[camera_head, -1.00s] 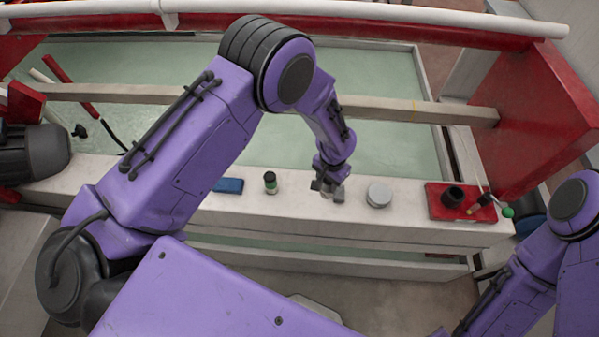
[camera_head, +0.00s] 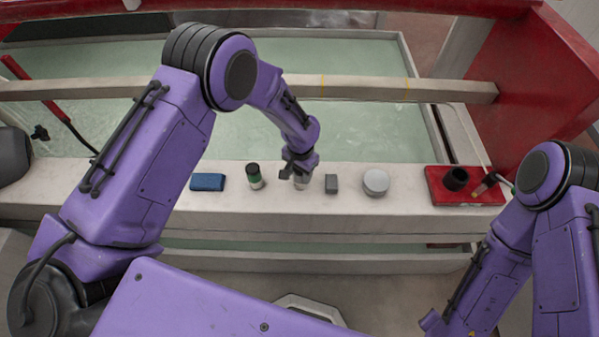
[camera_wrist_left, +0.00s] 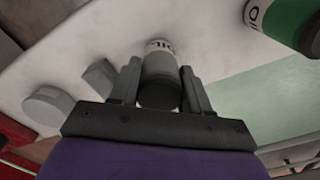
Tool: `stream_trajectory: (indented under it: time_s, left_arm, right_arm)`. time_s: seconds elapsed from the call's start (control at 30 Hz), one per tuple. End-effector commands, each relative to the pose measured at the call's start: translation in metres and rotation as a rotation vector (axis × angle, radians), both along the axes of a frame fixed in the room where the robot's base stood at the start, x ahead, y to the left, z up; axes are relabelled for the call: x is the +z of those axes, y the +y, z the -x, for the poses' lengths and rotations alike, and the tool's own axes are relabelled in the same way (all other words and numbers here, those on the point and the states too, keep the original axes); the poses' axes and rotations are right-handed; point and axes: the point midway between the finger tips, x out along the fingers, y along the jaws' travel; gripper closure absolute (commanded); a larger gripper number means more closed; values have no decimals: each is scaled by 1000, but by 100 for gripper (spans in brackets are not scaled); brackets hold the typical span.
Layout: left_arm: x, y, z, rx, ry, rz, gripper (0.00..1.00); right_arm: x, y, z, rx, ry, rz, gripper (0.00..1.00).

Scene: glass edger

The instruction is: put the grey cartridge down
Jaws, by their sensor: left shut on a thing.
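My left gripper (camera_head: 296,176) is over the white bench ledge (camera_head: 410,208), between a green-and-black bottle and a small dark grey block. It is shut on the grey cartridge (camera_head: 303,183), a cylinder with a white label. In the left wrist view the cartridge (camera_wrist_left: 160,70) sits between the two fingers (camera_wrist_left: 160,80), black end towards the camera and lettered label beyond. The cartridge is at or just above the ledge; I cannot tell whether it touches. My right gripper is out of view; only my right arm shows at the right.
The green bottle (camera_head: 255,177) stands left of the cartridge, with a blue block (camera_head: 208,182) further left. The grey block (camera_head: 331,184) and a round grey puck (camera_head: 376,182) are to its right. A red tray (camera_head: 437,190) holds a black cup (camera_head: 455,179).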

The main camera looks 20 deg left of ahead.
Motion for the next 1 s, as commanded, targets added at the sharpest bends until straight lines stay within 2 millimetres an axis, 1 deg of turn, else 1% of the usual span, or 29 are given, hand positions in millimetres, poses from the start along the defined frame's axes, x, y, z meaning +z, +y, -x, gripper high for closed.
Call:
stream_trajectory:
  time_s: [0.07,0.1,0.13,0.17,0.4,0.5,0.53,0.57,0.67,0.8,0.9,1.0]
  left_arm:
    - [-4,0,0,0,0,0,88]
    - [-2,0,0,0,0,0,40]
    - [-2,0,0,0,0,0,30]
    - [-2,0,0,0,0,0,28]
    - [-2,0,0,0,0,0,28]
    - [6,0,0,0,-1,0,28]
    - [8,0,-1,0,-2,0,28]
    - [13,0,-1,0,-4,-1,28]
    - [36,0,-2,1,-5,0,28]
    - [74,0,-1,1,-6,1,28]
    - [97,0,-1,0,-4,-1,28]
    - [112,-1,0,1,-2,1,28]
  right_arm:
    - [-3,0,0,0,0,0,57]
    - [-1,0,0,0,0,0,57]
    - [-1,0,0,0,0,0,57]
    - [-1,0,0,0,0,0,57]
    - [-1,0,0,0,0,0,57]
    - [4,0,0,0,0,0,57]
    - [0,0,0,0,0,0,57]
    - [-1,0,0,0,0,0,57]
    - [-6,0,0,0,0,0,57]
    - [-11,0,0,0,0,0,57]
    - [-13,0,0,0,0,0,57]
    - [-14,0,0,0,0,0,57]
